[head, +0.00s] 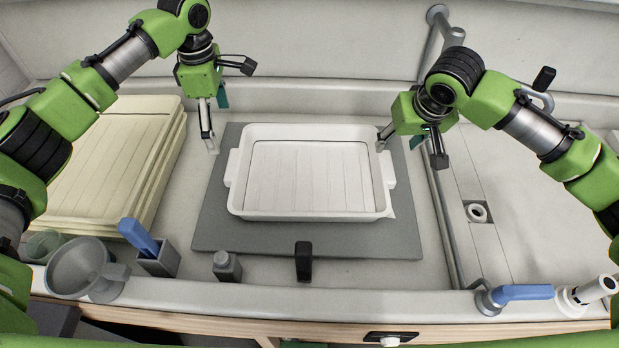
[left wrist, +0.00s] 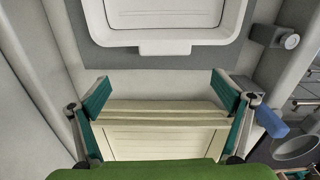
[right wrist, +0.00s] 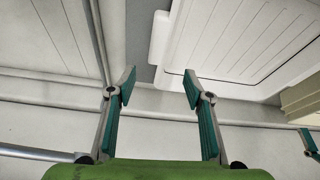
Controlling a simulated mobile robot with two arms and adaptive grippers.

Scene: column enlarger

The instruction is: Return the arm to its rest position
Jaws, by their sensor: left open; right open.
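My left gripper (head: 229,105) is open and empty above the bench, to the upper left of the white tray (head: 305,216). In the left wrist view its two teal-padded fingers (left wrist: 160,88) are spread apart, with the cream stacked boards beyond them. My right gripper (head: 410,150) is open and empty near the tray's right handle in the head view. In the right wrist view its fingers (right wrist: 158,88) are spread with nothing between them. The tray lies flat on a grey mat (head: 300,243), and neither gripper holds it.
Cream stacked boards (head: 100,165) lie at the left. A grey funnel (head: 78,268), a holder with a blue-handled tool (head: 138,238), a small grey bottle (head: 227,266) and a black handle (head: 303,262) line the front edge. A metal pipe (head: 440,220) and blue-levered tap (head: 522,293) are at the right.

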